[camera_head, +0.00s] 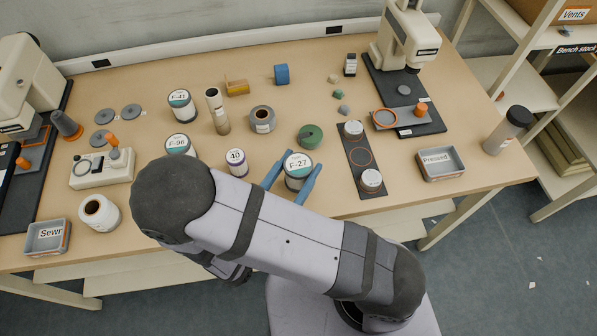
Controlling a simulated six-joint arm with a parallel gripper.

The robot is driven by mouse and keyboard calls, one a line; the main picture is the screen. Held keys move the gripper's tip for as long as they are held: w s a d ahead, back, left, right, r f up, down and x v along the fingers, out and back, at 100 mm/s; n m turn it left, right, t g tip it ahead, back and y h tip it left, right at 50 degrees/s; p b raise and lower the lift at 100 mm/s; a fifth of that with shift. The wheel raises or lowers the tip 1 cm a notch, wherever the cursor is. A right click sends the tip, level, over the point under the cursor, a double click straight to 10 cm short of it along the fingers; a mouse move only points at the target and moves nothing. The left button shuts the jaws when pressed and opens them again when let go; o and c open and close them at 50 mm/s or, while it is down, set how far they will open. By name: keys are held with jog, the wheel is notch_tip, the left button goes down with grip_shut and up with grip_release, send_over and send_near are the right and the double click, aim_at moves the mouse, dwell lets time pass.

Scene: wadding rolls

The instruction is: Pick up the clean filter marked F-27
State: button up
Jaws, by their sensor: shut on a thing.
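The filter marked F-27 (298,166) is a short white and grey cylinder with a green band under its labelled top. It is upright near the front edge of the table. My gripper (292,180) has its two blue fingers on either side of the filter, shut on it. I cannot tell whether its base touches the table. Similar filters marked F-41 (181,105) and F-96 (180,145) stand to the left; my arm hides part of F-96.
A jar marked 40 (237,162) stands close left of the gripper. A green roll (309,136) lies just behind. A dark strip (373,187) with white-topped pots is to the right, then a grey Pressed tray (442,164).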

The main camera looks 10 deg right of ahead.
aim_at(299, 164)
jog(key=shift+r, duration=3.1)
